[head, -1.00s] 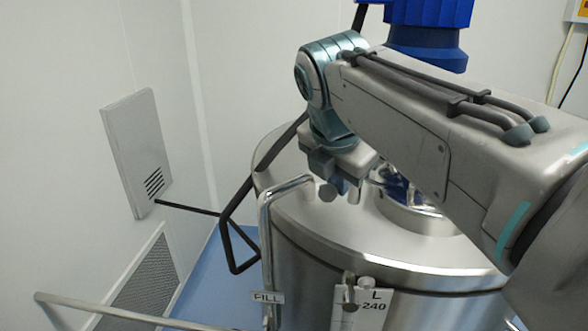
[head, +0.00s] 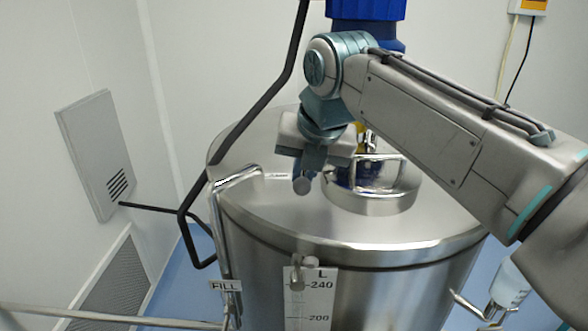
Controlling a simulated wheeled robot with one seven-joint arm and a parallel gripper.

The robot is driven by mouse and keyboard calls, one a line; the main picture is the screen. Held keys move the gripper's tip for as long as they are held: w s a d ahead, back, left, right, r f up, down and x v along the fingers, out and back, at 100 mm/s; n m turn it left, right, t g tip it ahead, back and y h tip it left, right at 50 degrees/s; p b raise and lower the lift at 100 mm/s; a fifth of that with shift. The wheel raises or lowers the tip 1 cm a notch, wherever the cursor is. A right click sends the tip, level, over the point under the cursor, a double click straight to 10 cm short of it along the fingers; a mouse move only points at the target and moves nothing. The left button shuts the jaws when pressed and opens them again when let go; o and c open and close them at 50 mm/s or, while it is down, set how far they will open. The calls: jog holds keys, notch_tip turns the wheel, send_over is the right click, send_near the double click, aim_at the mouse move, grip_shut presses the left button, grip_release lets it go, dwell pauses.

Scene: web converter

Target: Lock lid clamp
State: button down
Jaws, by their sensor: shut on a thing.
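The steel vessel (head: 250,207) has a round raised hatch (head: 385,203) with a bright bar handle on its domed top. My gripper (head: 308,180) points down just left of the hatch, low over the dome. It is shut on a small part with a rounded grey end (head: 302,186), which looks like the lid clamp. The fingers hide most of this part, so its angle and its seating against the hatch rim cannot be told. My wrist and forearm cover the back of the hatch.
A bent steel pipe (head: 216,215) labelled FILL stands at the vessel's left edge. A black bent bar (head: 262,105) rises behind it. A blue motor housing (head: 366,12) is behind my arm. A level scale (head: 310,300) marks the front.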

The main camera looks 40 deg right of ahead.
jog(key=shift+s+a+f, duration=0.1)
jog(key=shift+f, duration=0.2)
jog(key=c, duration=1.5)
grip_release()
jog(key=shift+o, duration=0.2)
jog(key=shift+s+a+r, duration=0.1)
jog(key=shift+s+r, duration=0.05)
jog(key=shift+r, duration=0.2)
jog(key=v, duration=1.3)
jog(key=shift+r, duration=0.2)
jog(key=shift+s+a, duration=0.1)
